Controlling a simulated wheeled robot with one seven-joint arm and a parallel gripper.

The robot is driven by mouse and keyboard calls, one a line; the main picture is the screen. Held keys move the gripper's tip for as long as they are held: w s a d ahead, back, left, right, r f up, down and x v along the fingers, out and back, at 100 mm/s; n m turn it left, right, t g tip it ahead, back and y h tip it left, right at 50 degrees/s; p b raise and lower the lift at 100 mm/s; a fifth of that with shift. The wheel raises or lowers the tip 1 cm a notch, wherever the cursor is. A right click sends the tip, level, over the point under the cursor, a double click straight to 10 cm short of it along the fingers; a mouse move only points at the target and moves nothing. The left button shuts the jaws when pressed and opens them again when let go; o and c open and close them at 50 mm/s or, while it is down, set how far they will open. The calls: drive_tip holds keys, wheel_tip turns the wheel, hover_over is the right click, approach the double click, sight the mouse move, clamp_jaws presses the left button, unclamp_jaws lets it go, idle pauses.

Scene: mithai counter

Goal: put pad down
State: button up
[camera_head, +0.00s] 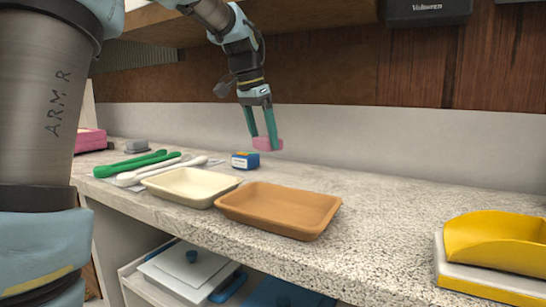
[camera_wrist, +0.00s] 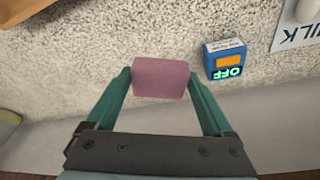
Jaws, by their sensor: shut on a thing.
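A small pink pad (camera_head: 267,144) is held between the green fingers of my gripper (camera_head: 262,138). In the wrist view the pad (camera_wrist: 161,78) sits between the two fingertips of my gripper (camera_wrist: 160,84), with a finger against each side. In the head view the pad is at the back of the speckled counter (camera_head: 370,215), behind the orange-brown tray. I cannot tell for sure whether its underside touches the counter.
A small blue box (camera_head: 245,160) stands left of the pad; its display reads OFF in the wrist view (camera_wrist: 225,60). A cream tray (camera_head: 190,183) and an orange-brown tray (camera_head: 280,208) lie in front. A yellow scoop (camera_head: 495,238) is at right. The counter between is clear.

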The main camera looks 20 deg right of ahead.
sight(276, 172)
drive_tip(key=w+d+f, duration=0.2)
drive_tip(key=d, duration=0.1)
drive_tip(key=shift+w+d, duration=0.2)
drive_tip(key=shift+w, duration=0.15)
wheel_tip(276, 172, down, 4)
drive_tip(key=shift+f, duration=0.1)
drive_tip(key=shift+w+d+f, duration=0.15)
drive_tip(key=shift+d+f, duration=0.05)
drive_tip(key=shift+f, duration=0.2)
drive_tip(key=shift+f, duration=0.1)
drive_tip(key=o, duration=1.2)
drive_tip(key=shift+v, duration=3.9)
